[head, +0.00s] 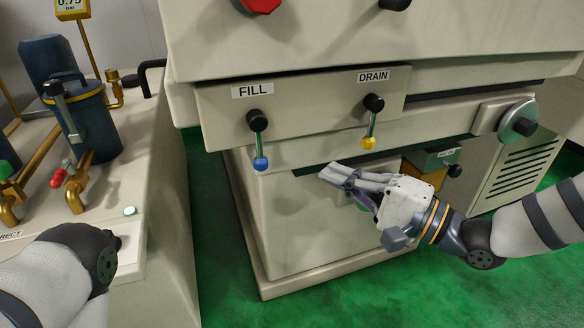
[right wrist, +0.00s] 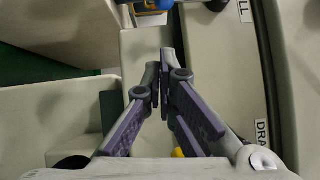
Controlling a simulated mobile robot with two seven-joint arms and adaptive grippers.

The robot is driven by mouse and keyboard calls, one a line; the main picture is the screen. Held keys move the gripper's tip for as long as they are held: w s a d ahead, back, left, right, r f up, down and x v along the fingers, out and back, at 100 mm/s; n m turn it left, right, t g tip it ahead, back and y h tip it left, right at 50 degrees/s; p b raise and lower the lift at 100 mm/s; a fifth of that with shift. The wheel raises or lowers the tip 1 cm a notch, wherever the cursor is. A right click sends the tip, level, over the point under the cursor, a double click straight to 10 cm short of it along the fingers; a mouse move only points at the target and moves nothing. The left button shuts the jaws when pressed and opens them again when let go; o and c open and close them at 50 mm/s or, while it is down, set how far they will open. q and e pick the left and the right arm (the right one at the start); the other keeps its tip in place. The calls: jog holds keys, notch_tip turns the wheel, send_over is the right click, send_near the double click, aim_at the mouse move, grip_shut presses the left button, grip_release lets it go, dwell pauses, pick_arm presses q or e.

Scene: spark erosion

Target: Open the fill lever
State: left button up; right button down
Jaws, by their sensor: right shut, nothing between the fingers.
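The fill lever (head: 259,142) hangs down from a black hub under the FILL label (head: 252,90) on the cream panel, with a blue ball at its lower end. My right gripper (head: 328,169) is shut and empty, to the right of the blue ball and slightly lower in the head view, apart from it. Its closed fingers (right wrist: 165,58) also show in the right wrist view, with part of the FILL label (right wrist: 245,10) at the top. My left arm shows at the lower left of the head view; its gripper is out of sight.
The drain lever (head: 371,128), with a yellow ball, hangs right of the fill lever, above my right gripper. A round handle (head: 518,121) sticks out at the right. A bench (head: 158,190) with a blue vessel (head: 83,120) and brass pipes stands at the left.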

aim_at(259, 143)
jog(key=w+a, duration=0.2)
jog(key=a, duration=0.5)
jog(key=shift+a+r+p, duration=0.25)
jog(key=shift+r+p, duration=0.1)
jog(key=shift+s+a+f+m+b, duration=0.1)
jog(key=shift+a+f+m+b, duration=0.15)
jog(key=shift+m+b, duration=0.2)
jog(key=shift+a+f+t, duration=0.1)
jog(key=shift+t, duration=0.2)
